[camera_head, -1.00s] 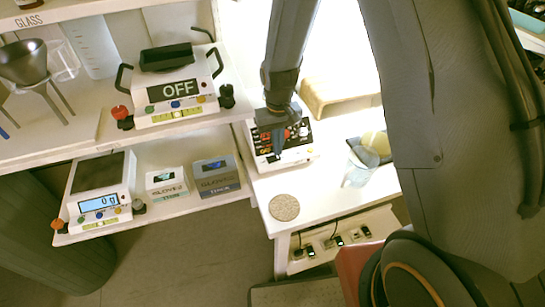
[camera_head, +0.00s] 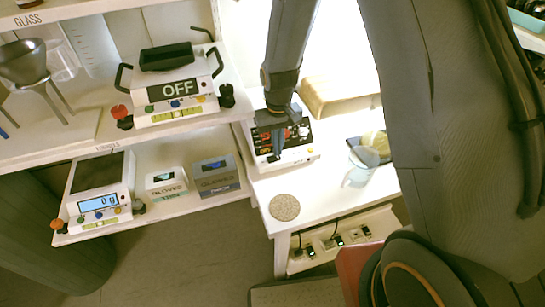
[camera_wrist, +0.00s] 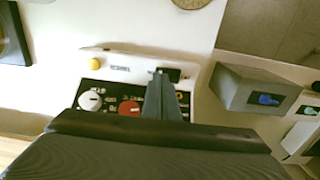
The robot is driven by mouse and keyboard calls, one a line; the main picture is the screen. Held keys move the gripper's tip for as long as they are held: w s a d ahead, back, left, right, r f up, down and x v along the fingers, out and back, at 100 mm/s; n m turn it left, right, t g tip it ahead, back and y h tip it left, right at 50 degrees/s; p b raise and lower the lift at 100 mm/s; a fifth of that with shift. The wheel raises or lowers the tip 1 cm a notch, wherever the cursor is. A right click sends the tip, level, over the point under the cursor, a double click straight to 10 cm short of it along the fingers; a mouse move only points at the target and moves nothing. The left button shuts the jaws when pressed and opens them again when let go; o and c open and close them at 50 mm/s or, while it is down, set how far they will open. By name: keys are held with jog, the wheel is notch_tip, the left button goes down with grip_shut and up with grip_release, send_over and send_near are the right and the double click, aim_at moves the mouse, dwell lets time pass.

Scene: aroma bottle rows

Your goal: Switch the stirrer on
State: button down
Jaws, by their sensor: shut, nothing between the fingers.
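A white device with a black control panel (camera_head: 302,134), which I take to be the stirrer, sits on the white table. In the wrist view its panel carries a white knob (camera_wrist: 90,101) and a red knob (camera_wrist: 129,107). A yellow button (camera_wrist: 95,64) and a small black switch (camera_wrist: 172,73) are on its white border; the label is too blurred to read surely. My gripper (camera_head: 272,156) is shut and empty, pointing down over the device. In the wrist view my fingertips (camera_wrist: 160,76) overlap the switch's edge; I cannot tell whether they touch it. My fingers hide part of the panel.
A device reading OFF (camera_head: 180,100) stands on the upper left shelf. A scale (camera_head: 99,190) and two small boxes, one white (camera_head: 166,184) and one grey (camera_head: 215,178), are on the lower shelf. A round cork-like disc (camera_head: 284,207) and a cup (camera_head: 358,170) are nearby on the table.

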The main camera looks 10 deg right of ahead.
jog(key=shift+f+b, duration=0.3)
jog(key=shift+f, duration=0.3)
dwell(0.3)
notch_tip(320, 180, up, 7)
jog(key=p, duration=0.5)
dwell(0.4)
jog(key=shift+r, duration=0.1)
dwell(0.4)
jog(key=s+d+r+m+b, duration=0.1)
jog(key=s+d+r+b, duration=0.1)
jog(key=s+d+r, duration=0.3)
jog(key=s+d+r+m+t+b, duration=0.1)
jog(key=s+d+r, duration=0.4)
jog(key=s, duration=0.6)
jog(key=shift+d+r+b, duration=0.25)
jog(key=shift+r+b, duration=0.2)
jog(key=shift+b, duration=0.3)
jog(key=c, duration=2.5)
grip_release()
